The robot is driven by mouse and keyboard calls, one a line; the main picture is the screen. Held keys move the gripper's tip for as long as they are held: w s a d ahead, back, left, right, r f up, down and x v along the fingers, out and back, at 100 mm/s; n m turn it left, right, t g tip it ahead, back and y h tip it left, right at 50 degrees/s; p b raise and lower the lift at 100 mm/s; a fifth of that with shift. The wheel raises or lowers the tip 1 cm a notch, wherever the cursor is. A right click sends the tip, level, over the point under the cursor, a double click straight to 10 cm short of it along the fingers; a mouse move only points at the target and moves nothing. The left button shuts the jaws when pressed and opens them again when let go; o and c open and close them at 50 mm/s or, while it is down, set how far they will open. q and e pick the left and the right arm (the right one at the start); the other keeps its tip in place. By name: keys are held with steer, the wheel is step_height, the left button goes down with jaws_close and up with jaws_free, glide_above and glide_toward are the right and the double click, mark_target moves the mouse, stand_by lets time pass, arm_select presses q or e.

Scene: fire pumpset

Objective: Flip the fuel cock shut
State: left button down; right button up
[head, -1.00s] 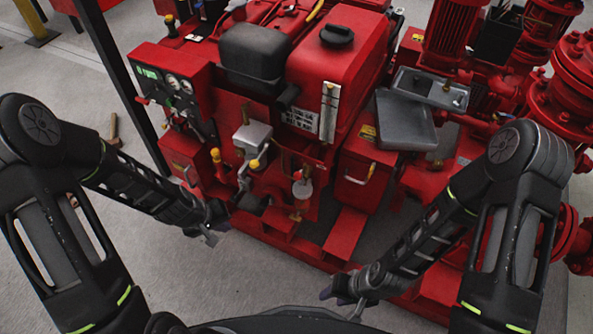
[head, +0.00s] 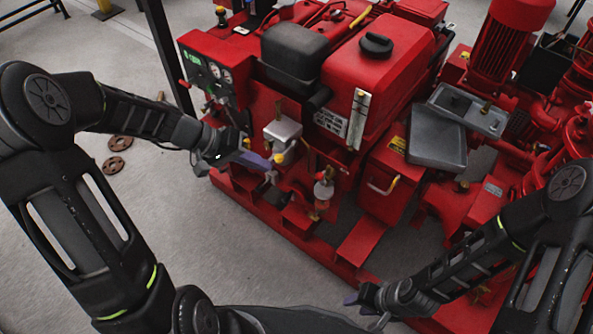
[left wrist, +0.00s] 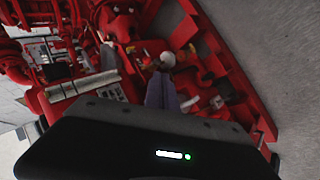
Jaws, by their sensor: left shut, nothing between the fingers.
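A small fuel filter with a clear bowl (head: 323,190) and a brass-coloured fitting above it hangs on the front of the red engine set in the head view. The fuel cock appears to be at this fitting, but its lever is too small to make out. My left gripper (head: 270,162) is shut and empty, just left of the bowl, near a yellow-topped part (head: 278,158). In the left wrist view its purple fingers (left wrist: 160,92) are together, pointing at a pale rounded part (left wrist: 167,59). My right gripper (head: 365,311) has its fingers apart, low in front of the red base frame.
The red fuel tank (head: 380,70) and dark silencer box (head: 293,55) stand above. A silver box (head: 283,132) sits close above my left gripper. The gauge panel (head: 212,70) is at left. The grey floor (head: 185,235) in front is clear.

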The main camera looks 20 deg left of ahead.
mark_target(321, 178)
arm_select(q)
steer(key=w+d+r+b+x, duration=0.1)
steer(key=x, duration=1.2)
steer(key=shift+w+r, duration=0.15)
steer(key=shift+r, duration=0.05)
